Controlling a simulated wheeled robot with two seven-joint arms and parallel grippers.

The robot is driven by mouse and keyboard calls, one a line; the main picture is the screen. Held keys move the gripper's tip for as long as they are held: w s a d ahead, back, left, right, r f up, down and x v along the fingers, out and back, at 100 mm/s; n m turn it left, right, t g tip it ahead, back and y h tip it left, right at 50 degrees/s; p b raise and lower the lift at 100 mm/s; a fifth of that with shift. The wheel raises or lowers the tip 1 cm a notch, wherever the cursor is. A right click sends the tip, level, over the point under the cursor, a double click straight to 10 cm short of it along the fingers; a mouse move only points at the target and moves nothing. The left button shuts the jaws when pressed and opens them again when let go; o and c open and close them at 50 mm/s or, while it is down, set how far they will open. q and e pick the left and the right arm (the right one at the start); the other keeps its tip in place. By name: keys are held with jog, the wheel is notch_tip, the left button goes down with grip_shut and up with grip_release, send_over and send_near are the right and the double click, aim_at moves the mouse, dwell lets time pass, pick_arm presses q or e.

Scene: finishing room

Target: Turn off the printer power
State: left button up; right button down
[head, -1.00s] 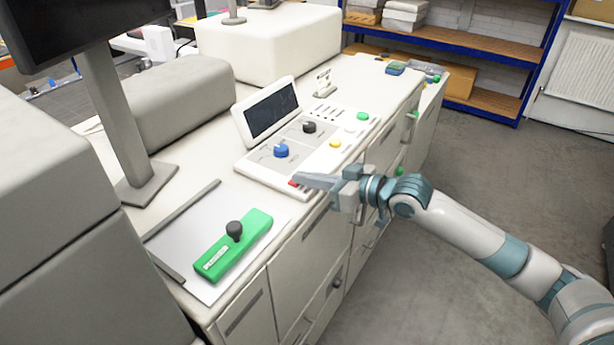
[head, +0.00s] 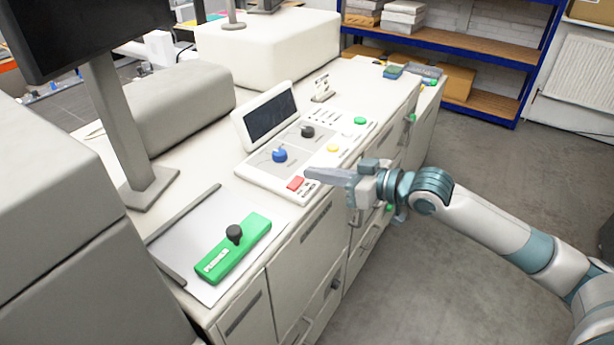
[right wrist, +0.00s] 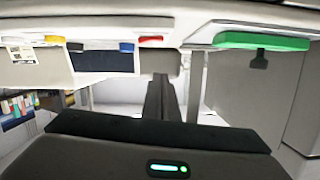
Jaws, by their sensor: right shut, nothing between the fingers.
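The printer's control panel (head: 268,176) sits on the long light-coloured machine top, with a small dark screen (head: 270,117) tilted up behind it. A red switch (head: 296,183) is at the panel's near corner, with small lettering beside it that I cannot read. It also shows in the right wrist view (right wrist: 151,38). My left gripper is out of view.
A green block with a black knob (head: 234,244) lies on a grey plate in front. A monitor on a stand (head: 125,135) rises at the left. Blue shelving (head: 470,53) stands at the back. Open floor (head: 480,165) lies to the right.

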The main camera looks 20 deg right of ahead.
jog(key=shift+b+v, duration=1.15)
jog(key=shift+v, duration=1.8)
jog(key=shift+s+a, duration=0.15)
